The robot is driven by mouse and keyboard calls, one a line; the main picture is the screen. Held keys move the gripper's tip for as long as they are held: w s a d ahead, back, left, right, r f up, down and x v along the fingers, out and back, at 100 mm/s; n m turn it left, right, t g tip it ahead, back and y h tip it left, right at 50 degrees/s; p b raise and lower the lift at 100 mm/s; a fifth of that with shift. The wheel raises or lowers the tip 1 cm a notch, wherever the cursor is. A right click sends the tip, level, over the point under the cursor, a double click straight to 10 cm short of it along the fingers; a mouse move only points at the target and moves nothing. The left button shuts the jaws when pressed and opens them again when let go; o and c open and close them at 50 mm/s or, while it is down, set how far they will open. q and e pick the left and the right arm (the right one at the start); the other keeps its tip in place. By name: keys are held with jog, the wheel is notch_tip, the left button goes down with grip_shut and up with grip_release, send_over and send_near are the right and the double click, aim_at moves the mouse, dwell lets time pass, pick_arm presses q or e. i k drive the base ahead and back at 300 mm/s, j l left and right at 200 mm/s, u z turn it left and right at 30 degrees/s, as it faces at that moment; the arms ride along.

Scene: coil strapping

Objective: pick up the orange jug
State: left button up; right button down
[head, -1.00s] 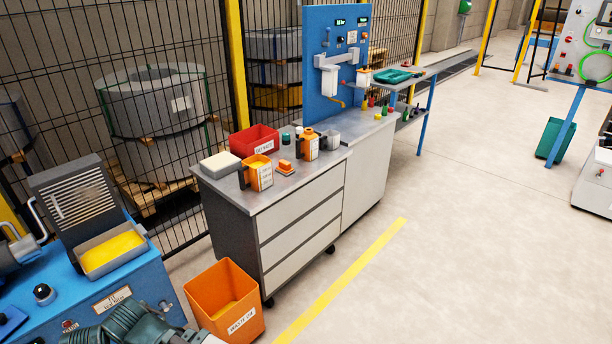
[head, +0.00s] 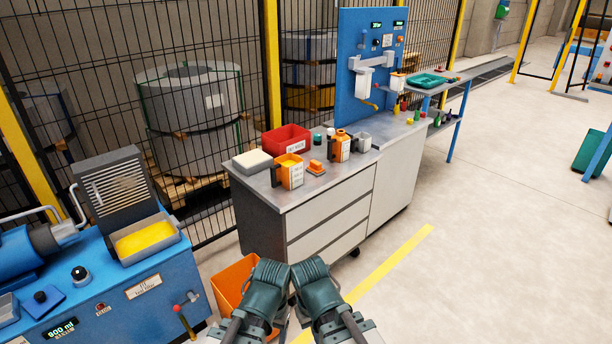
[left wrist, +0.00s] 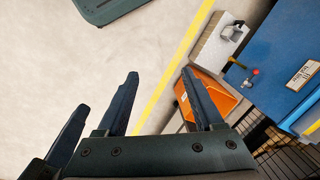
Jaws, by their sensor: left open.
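An orange open-topped jug (head: 291,172) with a dark handle on its left and a white label stands upright on the grey cabinet top. A second orange container (head: 340,147) with a narrower neck and a label stands behind it to the right. My left gripper (head: 267,278) and my right gripper (head: 312,274) are side by side at the bottom centre of the head view, well apart from both containers. In the left wrist view my left gripper (left wrist: 160,73) has its fingers spread with nothing between them. The right gripper's fingers are not clear in the head view.
The cabinet top (head: 304,189) also carries a red bin (head: 286,138), a white block (head: 252,161), an orange small item (head: 316,167) and a grey cup (head: 362,141). An orange floor bin (head: 232,282) stands below, partly behind my left arm. A blue machine (head: 120,300) is at left.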

aim_at(287, 171)
jog(key=i+l+z, duration=0.1)
jog(key=i+l, duration=0.25)
jog(key=i+l+z, duration=0.15)
jog(key=i+l, duration=0.15)
jog(key=i, duration=0.2)
jog(key=i+l+z, duration=0.1)
jog(key=i+l, duration=0.15)
jog(key=i, duration=0.2)
